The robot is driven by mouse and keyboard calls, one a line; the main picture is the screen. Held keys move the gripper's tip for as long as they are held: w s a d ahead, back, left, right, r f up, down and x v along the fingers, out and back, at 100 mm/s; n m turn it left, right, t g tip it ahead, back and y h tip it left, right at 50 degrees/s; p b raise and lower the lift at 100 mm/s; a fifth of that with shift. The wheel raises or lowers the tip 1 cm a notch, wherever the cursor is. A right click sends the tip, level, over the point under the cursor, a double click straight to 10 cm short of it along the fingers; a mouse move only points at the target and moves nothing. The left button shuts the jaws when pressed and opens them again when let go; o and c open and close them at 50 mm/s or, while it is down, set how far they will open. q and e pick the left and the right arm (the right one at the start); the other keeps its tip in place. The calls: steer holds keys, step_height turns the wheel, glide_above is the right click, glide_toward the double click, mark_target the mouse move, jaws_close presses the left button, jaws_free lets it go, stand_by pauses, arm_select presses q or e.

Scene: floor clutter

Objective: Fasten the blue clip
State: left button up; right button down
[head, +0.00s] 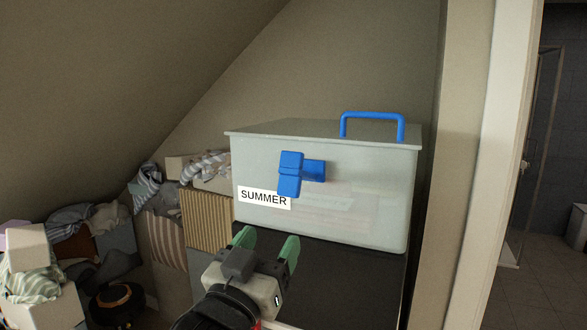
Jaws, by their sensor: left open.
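The blue clip (290,174) is on the front face of a pale, translucent storage box (365,215), left of its middle. It has an upright part and a short blue piece reaching to the right. A white label reading SUMMER (264,198) is just below and left of the clip. A blue handle (372,117) stands up from the box's lid. My left gripper (268,244) is below the clip and label, in front of the box's lower edge. Its green fingers are apart, with nothing between them. My right gripper is not in view.
The box sits on a dark surface (330,265). Boxes and baskets full of clothes (75,235) crowd the left under a sloped ceiling. A wall edge and door frame (490,170) stand close on the right, with a tiled room beyond.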

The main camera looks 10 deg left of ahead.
mark_target(286, 195)
arm_select(q)
steer(key=shift+t+h, duration=0.3)
steer(key=shift+t, duration=0.1)
steer(key=w+d+r+p, duration=0.1)
steer(key=w+r, duration=0.1)
steer(key=w+r+p, duration=0.1)
steer(key=w+r, duration=0.1)
steer(key=w+d+r+p, duration=0.1)
steer(key=w+r, duration=0.1)
steer(key=r, duration=0.1)
steer(key=shift+w+d+p, duration=0.2)
steer(key=shift+d+p, duration=0.1)
steer(key=shift+p, duration=0.1)
steer(key=shift+w+d+r, duration=0.15)
steer(key=shift+w+d, duration=0.05)
steer(key=shift+w, duration=0.25)
